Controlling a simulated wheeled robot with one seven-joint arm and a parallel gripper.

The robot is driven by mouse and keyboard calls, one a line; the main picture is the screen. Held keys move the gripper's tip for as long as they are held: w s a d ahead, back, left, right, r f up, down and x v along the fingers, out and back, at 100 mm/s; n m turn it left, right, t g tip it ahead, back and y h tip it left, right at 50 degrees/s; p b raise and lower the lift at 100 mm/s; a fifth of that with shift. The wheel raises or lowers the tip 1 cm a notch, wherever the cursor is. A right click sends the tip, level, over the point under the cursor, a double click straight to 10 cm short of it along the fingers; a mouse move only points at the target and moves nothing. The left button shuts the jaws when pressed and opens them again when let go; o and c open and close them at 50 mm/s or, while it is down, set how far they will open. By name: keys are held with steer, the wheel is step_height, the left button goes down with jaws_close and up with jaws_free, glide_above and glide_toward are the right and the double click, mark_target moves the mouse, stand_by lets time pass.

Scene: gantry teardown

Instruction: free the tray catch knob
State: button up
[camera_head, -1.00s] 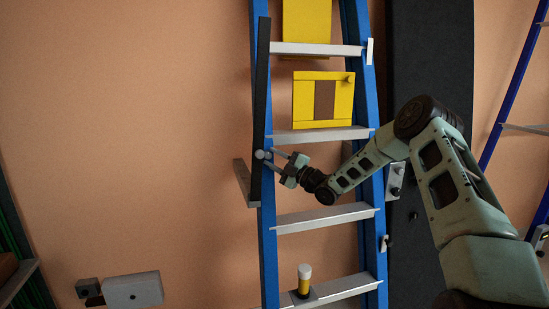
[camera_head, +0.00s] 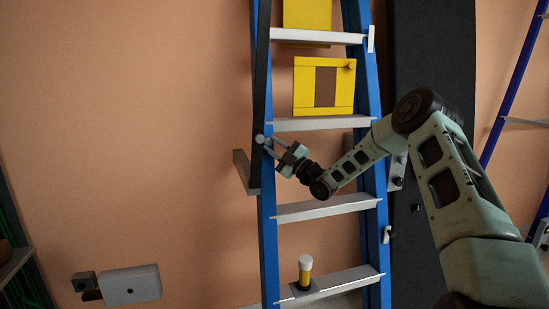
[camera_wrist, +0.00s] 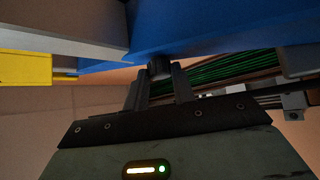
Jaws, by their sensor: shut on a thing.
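A small round grey knob (camera_head: 260,139) sits at the left rail of the blue ladder (camera_head: 268,225), in front of a long dark bar (camera_head: 261,85). My gripper (camera_head: 267,142) reaches it from the right, its fingertips closed on the knob. In the wrist view the knob (camera_wrist: 159,67) shows as a dark round piece between the two fingertips (camera_wrist: 160,82), close against the blue rail (camera_wrist: 210,35). The fingers hide part of the knob. I cannot tell whether the knob is turned or pulled out.
Yellow panels (camera_head: 324,86) stand between the ladder's upper steps. A yellow and white cylinder (camera_head: 305,272) stands on a low step. A grey bracket (camera_head: 240,172) juts out left of the rail. A white wall box (camera_head: 131,286) is at lower left. The wall left of the ladder is mostly clear.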

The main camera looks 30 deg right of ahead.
steer(key=m+t+h+b, duration=0.1)
steer(key=b, duration=0.1)
steer(key=m+t+b, duration=0.1)
steer(key=m+b, duration=0.1)
steer(key=f+m+h+b, duration=0.1)
steer(key=m+b, duration=0.1)
steer(key=shift+a+f+t+h+b, duration=0.1)
steer(key=shift+a+t+h+b, duration=0.2)
steer(key=shift+t, duration=0.1)
steer(key=m+t+h+b, duration=0.1)
steer(key=m+h+b, duration=0.1)
steer(key=shift+r+m, duration=0.2)
steer(key=shift+m, duration=0.2)
steer(key=shift+r, duration=0.1)
steer(key=o, duration=0.7)
steer(key=b+v, duration=0.4)
steer(key=v, duration=1.3)
steer(key=shift+a+f+b, duration=0.15)
steer(key=shift+f+b, duration=0.15)
